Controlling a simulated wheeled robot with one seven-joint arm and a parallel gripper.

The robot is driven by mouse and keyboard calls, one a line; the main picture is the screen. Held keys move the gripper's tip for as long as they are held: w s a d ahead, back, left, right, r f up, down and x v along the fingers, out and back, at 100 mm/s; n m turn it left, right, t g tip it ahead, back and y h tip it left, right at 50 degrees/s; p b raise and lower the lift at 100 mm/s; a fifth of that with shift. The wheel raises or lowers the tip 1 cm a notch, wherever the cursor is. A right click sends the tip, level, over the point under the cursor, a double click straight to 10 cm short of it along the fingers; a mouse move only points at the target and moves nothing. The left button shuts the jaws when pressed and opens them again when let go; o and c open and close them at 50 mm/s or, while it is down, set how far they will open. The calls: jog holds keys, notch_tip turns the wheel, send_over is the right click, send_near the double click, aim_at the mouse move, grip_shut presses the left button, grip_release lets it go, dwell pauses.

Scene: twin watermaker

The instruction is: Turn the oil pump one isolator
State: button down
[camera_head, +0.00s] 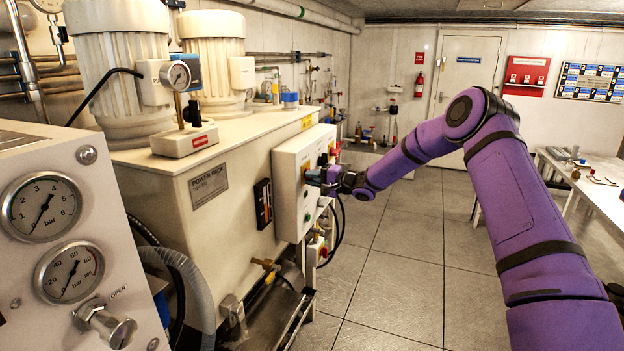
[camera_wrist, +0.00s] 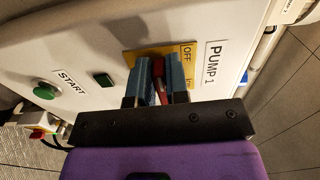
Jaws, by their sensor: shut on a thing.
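The pump 1 isolator (camera_wrist: 158,68) shows in the wrist view as a red handle on a yellow plate (camera_wrist: 187,52) marked OFF, beside a PUMP 1 label. My gripper (camera_wrist: 160,82) has its two blue-padded fingers on either side of the red handle and is shut on it. The fingers hide part of the handle and the plate. In the head view my gripper (camera_head: 318,176) reaches the front of the white control box (camera_head: 288,185) on the power pack; the isolator there is mostly hidden behind it.
Black cables (camera_head: 340,225) hang below the box. The tiled floor (camera_head: 400,240) is clear, and a white table (camera_head: 590,185) stands at right.

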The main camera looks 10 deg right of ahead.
jog(key=shift+f, duration=0.1)
jog(key=c, duration=1.1)
grip_release()
jog(key=v, duration=1)
jog(key=shift+s+d, duration=0.25)
jog(key=shift+d, duration=0.05)
